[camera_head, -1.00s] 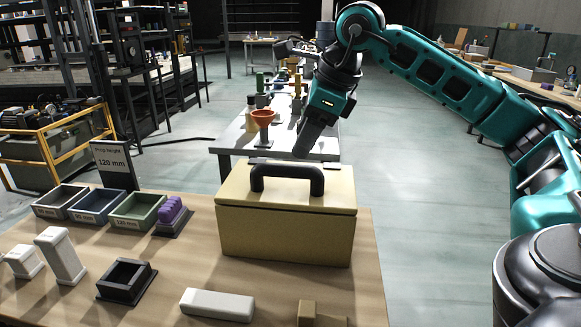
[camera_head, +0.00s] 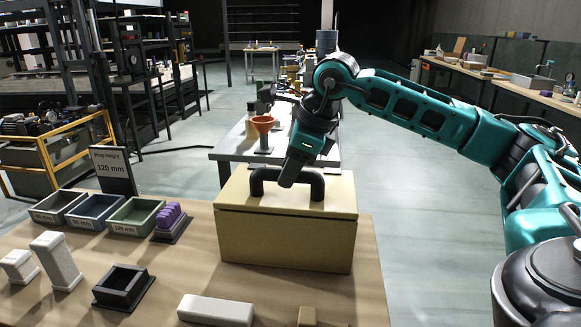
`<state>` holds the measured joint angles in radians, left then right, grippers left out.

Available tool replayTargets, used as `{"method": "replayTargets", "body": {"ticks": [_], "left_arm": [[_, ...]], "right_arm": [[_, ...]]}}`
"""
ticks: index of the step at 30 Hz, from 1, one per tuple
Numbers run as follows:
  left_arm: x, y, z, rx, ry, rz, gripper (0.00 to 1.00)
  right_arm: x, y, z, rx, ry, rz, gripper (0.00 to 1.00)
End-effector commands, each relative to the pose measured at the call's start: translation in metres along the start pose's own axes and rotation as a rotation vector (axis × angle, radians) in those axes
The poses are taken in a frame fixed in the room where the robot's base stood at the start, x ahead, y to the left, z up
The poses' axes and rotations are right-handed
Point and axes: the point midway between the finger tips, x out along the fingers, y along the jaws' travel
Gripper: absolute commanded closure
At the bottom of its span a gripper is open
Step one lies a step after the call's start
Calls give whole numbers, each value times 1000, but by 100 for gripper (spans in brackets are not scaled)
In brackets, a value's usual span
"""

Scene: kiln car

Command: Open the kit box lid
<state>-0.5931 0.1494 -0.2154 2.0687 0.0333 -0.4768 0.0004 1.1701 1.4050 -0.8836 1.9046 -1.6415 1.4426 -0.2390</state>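The kit box (camera_head: 285,240) is a tan, closed box on the wooden table. Its lid (camera_head: 235,192) is down and carries a dark arched handle (camera_head: 258,182). My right gripper (camera_head: 288,184) points down at the middle of the handle, overlapping its top bar in this view. Its fingers look like one dark block, so I cannot tell whether they are open, shut or touching the handle. My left gripper is not in view.
Three small bins, grey, blue and green (camera_head: 135,215), stand left of the box with a purple piece (camera_head: 170,217). A black square frame (camera_head: 122,286) and white blocks (camera_head: 215,309) lie nearer. A sign (camera_head: 112,168) stands behind the bins.

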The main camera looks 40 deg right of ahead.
Motion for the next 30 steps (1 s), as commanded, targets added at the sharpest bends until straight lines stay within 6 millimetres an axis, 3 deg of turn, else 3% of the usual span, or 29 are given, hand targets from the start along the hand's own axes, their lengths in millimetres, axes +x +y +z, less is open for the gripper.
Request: {"method": "replayTargets", "body": {"ticks": [11, 30], "left_arm": [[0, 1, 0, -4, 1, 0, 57], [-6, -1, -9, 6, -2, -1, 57]], "right_arm": [[0, 0, 0, 0, 0, 0, 100], [-10, -8, 4, 1, 1, -2, 100]]}}
